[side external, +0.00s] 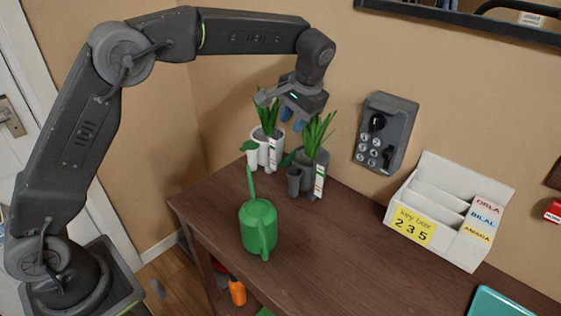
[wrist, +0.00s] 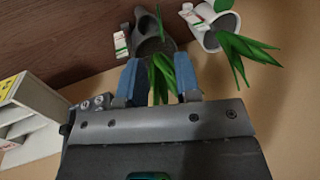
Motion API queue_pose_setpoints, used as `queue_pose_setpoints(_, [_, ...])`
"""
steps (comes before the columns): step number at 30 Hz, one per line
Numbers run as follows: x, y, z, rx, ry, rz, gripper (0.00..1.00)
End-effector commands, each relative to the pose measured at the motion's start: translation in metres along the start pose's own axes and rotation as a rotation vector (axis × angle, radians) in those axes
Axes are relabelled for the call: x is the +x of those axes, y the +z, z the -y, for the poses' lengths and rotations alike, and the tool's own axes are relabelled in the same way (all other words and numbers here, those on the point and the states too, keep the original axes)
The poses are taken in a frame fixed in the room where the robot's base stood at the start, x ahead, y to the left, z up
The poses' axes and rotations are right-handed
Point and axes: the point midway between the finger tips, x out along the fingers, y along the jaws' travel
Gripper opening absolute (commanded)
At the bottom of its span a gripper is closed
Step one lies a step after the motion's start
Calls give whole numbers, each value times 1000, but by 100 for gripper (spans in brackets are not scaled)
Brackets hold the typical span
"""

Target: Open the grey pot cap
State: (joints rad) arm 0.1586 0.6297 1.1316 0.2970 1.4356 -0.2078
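The grey pot (side external: 312,172) stands on the brown table, with upright green leaves (side external: 317,135), a white label and a small grey side tube (side external: 294,181). A green leaf-shaped cap (side external: 287,160) shows at the tube's top; whether it is shut is unclear. In the wrist view the grey pot (wrist: 152,45) is beyond my fingers, with the green cap (wrist: 160,22) beside its rim. My gripper (side external: 292,119) is above and slightly left of the grey pot. In the wrist view my gripper (wrist: 158,78) has its blue fingers apart, with plant leaves appearing between them.
A white pot (side external: 268,147) with a plant and its own green cap (side external: 249,146) stands close behind-left. A green watering can (side external: 258,226) is in front. A wall phone (side external: 385,133) and a white key box (side external: 445,205) are to the right. Table between is clear.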

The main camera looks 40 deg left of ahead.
Motion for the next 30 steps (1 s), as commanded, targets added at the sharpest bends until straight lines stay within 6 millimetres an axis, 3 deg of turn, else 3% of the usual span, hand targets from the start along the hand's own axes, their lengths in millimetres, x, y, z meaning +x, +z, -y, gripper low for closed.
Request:
queue_pose_setpoints(8, [32,0,-3,-1,3,1,31])
queue_pose_setpoints(21, [119,1,-4,1,4,3,31])
queue_pose_setpoints(30, [147,0,-4,0,5,0,31])
